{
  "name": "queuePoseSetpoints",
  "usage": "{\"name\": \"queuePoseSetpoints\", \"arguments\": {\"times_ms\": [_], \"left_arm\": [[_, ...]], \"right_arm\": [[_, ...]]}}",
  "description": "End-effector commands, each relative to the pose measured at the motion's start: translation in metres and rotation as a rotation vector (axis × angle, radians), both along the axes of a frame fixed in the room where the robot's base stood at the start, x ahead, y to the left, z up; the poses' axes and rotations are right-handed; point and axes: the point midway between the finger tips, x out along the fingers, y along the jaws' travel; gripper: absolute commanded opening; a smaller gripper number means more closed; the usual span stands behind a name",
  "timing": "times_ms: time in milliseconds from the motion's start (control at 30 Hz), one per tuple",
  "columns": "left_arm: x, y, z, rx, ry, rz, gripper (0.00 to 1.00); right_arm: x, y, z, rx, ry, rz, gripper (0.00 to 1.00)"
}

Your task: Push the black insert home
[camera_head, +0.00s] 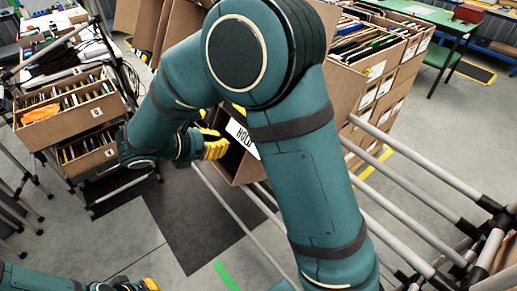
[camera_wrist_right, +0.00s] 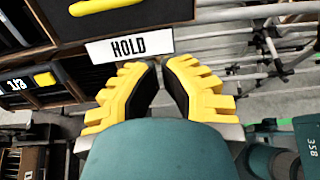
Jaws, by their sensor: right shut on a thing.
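A black panel, which looks like the black insert (camera_wrist_right: 160,22), fills the top of the right wrist view inside a brown frame, with a yellow strip on it. A white HOLD label (camera_wrist_right: 128,47) sits along the frame's lower edge; it also shows in the head view (camera_head: 240,134), partly behind my arm. My right gripper (camera_wrist_right: 160,64) has its yellow fingertips drawn together just below the label's right end. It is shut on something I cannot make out. In the head view the right gripper (camera_head: 216,148) is beside the tilted carton. My left gripper (camera_head: 150,285) shows only a yellow tip at the bottom edge.
Cartons of files (camera_head: 68,113) stand on a rack at the left. More stacked cartons (camera_head: 385,80) stand behind my right arm. Grey rails (camera_head: 425,178) cross the right side. A green table (camera_head: 425,14) is at the back right. Open floor (camera_head: 190,215) lies below the gripper.

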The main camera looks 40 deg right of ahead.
Motion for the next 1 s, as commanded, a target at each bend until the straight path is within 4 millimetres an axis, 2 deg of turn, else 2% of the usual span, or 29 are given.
{"name": "queuePoseSetpoints", "arguments": {"times_ms": [167, 700, 1000], "left_arm": [[0.001, 0.0, -0.001, 0.0, -0.002, 0.0, 0.0], [0.001, 0.0, -0.001, 0.0, -0.001, 0.0, 0.0], [0.001, 0.0, 0.0, 0.0, -0.001, 0.0, 0.0]], "right_arm": [[0.003, -0.009, -0.005, -0.024, -0.008, -0.001, 0.0], [0.009, -0.095, -0.051, -0.021, -0.004, -0.001, 0.0], [0.012, -0.12, -0.065, -0.021, -0.007, 0.001, 0.0]]}}
